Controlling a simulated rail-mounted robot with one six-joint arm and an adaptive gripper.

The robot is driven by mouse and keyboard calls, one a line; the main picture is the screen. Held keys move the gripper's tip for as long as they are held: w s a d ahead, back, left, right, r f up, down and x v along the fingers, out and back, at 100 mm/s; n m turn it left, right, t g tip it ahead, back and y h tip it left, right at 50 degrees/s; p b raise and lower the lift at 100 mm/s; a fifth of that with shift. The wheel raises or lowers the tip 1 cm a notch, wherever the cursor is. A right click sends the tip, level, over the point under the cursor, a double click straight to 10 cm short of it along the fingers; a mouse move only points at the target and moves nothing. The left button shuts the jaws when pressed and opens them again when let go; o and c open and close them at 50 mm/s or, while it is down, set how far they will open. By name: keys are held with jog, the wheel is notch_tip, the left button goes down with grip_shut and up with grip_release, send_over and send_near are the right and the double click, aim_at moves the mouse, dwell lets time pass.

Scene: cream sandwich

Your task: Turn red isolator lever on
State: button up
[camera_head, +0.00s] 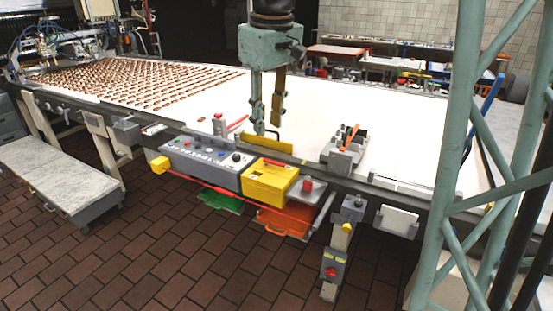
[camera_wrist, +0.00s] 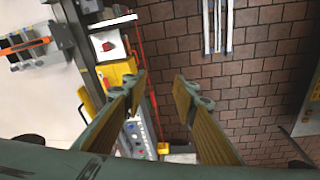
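A grey box with a red rotary handle (camera_head: 331,272) is mounted low on a post at the front of the conveyor line. A slim red bar (camera_head: 237,123) also lies by a small grey box on the conveyor's near edge; I cannot tell for certain which is the isolator lever, or its on/off position. My gripper (camera_head: 266,128) hangs above the near edge of the conveyor, apart from both. In the wrist view my gripper (camera_wrist: 161,80) is open and empty, with brick floor between its fingers.
A grey control panel (camera_head: 205,160) and yellow box (camera_head: 268,182) line the conveyor front, with a red block (camera_head: 308,185) beside them. A red cord (camera_head: 240,201) runs below. An orange-handled device (camera_head: 345,150) sits on the belt (camera_head: 310,110). A green lattice column (camera_head: 465,150) stands right.

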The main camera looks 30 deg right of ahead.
jog(key=w+d+f+n+g+p, duration=0.1)
jog(key=w+d+f+p, duration=0.2)
jog(key=w, duration=0.5)
jog(key=w+d+f+n+p, duration=0.1)
jog(key=w+d+f, duration=0.2)
jog(key=w+d, duration=0.4)
jog(key=n+g+p, duration=0.1)
jog(key=n+p, duration=0.1)
jog(key=p, duration=0.3)
send_over(282, 164)
notch_tip(282, 164, down, 13)
jog(key=shift+f, duration=6.85)
jog(key=shift+c, duration=0.6)
grip_shut()
